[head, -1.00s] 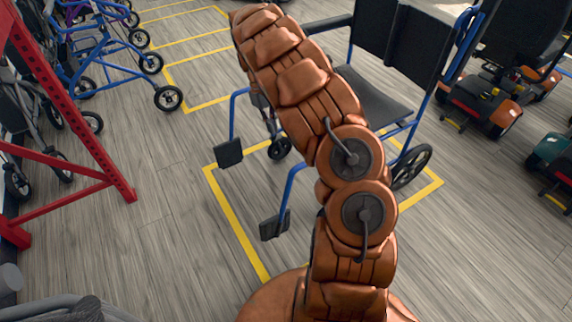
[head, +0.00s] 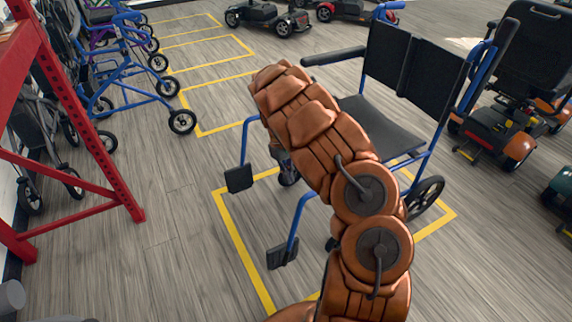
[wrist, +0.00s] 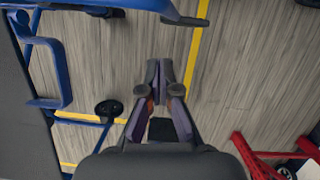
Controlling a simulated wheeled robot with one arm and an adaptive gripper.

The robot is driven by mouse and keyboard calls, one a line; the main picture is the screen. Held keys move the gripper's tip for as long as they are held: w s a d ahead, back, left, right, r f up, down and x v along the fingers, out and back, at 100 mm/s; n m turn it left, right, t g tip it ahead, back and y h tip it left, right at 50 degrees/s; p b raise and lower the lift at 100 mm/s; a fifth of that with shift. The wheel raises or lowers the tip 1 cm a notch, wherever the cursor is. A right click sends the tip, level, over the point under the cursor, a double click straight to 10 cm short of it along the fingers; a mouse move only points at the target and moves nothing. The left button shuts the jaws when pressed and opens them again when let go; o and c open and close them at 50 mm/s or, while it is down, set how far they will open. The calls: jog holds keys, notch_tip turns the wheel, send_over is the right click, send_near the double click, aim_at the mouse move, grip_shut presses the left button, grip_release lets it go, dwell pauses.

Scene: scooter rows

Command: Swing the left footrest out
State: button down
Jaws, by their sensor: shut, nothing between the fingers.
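A wheelchair with a blue frame and black seat (head: 380,125) stands in a yellow-outlined bay. Its two front footrests have black plates. I take the nearer, lower one in the head view as the left footrest (head: 282,254); the other footrest (head: 239,178) is farther up and left. In the wrist view my gripper (wrist: 165,88) is shut and empty over the floor.
A red metal frame (head: 85,110) stands at the left, with blue walkers (head: 125,75) behind it. Mobility scooters (head: 510,110) stand at the right. The floor between the red frame and the wheelchair is clear.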

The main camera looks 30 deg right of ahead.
jog(key=shift+s+d+f, duration=0.1)
jog(key=shift+s+f, duration=0.3)
jog(key=shift+s, duration=0.3)
jog(key=shift+s+f, duration=0.45)
jog(key=shift+s, duration=0.3)
jog(key=shift+s+d+f, duration=0.1)
jog(key=shift+s+f, duration=0.3)
jog(key=shift+s, duration=0.3)
